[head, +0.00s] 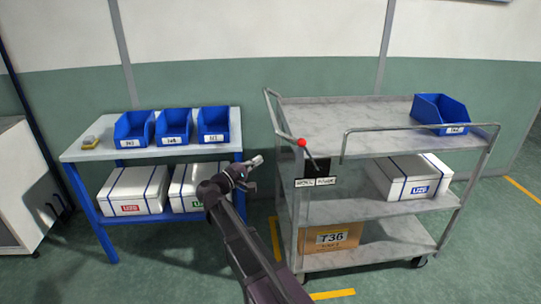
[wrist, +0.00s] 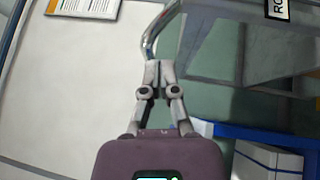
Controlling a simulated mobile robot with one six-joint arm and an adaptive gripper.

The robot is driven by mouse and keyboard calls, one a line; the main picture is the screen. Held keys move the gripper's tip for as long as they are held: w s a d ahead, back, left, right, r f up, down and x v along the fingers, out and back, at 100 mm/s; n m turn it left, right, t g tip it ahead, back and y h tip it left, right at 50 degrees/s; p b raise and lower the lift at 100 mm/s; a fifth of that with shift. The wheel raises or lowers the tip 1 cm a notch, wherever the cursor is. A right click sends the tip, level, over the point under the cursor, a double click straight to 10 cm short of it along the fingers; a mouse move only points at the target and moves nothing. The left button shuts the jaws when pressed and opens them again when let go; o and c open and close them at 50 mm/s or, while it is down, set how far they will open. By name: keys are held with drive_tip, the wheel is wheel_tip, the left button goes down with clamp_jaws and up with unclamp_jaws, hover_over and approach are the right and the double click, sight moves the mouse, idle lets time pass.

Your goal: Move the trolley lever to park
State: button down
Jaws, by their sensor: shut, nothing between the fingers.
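The grey trolley (head: 350,112) stands right of centre in the head view. Its lever has a red knob (head: 302,142) on a thin dark rod, leaning up and left from a dark slotted plate. A white label strip (head: 316,182) sits there; its left part seems to read ROLL, its right part is less clear. The knob is on the left, ROLL side. My gripper (head: 257,160) is shut and empty, left of the trolley and apart from the lever. In the wrist view, my gripper's closed fingertips (wrist: 159,65) lie near the trolley's handle rail (wrist: 148,40); the knob is out of view.
A blue-framed bench (head: 85,153) on the left holds three blue bins and white boxes. The trolley carries a blue bin (head: 440,112), a white box (head: 409,178) and a cardboard box (head: 330,238). A narrow floor gap separates bench and trolley.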

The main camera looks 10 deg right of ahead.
drive_tip(key=s+d+p+x, duration=0.1)
drive_tip(key=s+p+x, duration=0.1)
drive_tip(key=x, duration=1)
drive_tip(key=shift+d+r, duration=0.2)
drive_tip(key=shift+d, duration=0.3)
drive_tip(key=shift+s, duration=0.1)
drive_tip(key=shift+a, duration=0.1)
